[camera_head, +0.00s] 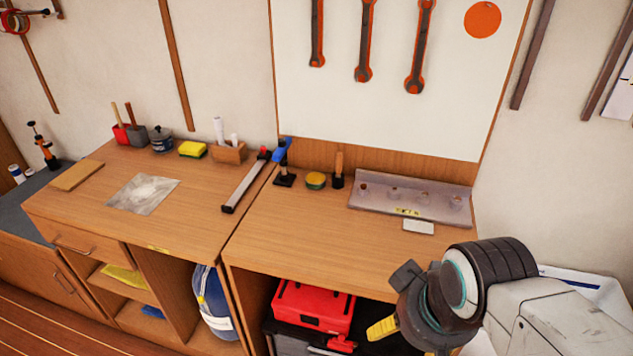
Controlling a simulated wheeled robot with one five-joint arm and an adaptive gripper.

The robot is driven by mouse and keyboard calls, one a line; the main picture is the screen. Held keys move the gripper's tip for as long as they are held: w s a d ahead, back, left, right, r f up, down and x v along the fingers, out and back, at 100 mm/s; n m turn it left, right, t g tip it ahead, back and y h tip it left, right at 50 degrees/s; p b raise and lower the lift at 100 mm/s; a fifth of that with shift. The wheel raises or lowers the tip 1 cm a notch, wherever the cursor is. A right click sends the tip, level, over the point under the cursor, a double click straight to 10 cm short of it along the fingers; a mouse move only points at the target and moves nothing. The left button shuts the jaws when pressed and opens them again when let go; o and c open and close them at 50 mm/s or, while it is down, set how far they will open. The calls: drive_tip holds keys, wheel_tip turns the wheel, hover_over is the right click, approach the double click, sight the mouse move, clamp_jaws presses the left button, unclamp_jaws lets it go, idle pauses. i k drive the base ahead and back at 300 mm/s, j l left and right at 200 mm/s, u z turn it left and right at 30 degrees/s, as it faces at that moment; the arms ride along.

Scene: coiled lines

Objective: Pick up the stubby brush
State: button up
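A short brush with a wooden handle (339,162) and a dark lower end stands upright on the right-hand wooden workbench (300,228), in front of the back panel. It looks like the stubby brush. My gripper (394,302) is at the lower right, in front of the bench and well apart from the brush. It is seen from behind and partly covered by my dark arm, so its opening is unclear. I see nothing held in it.
The yellow-and-green item (316,180), a black stand with a blue top (284,179) and the tray (425,202) flank the brush. A white block (418,226) lies before the tray. The bench front is clear. A red toolbox (312,306) sits below.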

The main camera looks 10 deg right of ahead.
sight(338, 165)
drive_tip(key=j+z, duration=0.1)
drive_tip(key=j, duration=0.3)
drive_tip(key=k+j+z, duration=0.1)
drive_tip(key=j, duration=0.35)
drive_tip(key=k+j+z, duration=0.15)
drive_tip(key=j, duration=0.25)
drive_tip(key=i+j+z, duration=0.15)
drive_tip(key=j, duration=0.25)
drive_tip(key=i+j+z, duration=0.1)
drive_tip(key=i+j, duration=0.15)
drive_tip(key=j, duration=0.15)
drive_tip(key=i+j+z, duration=0.15)
drive_tip(key=i, duration=0.2)
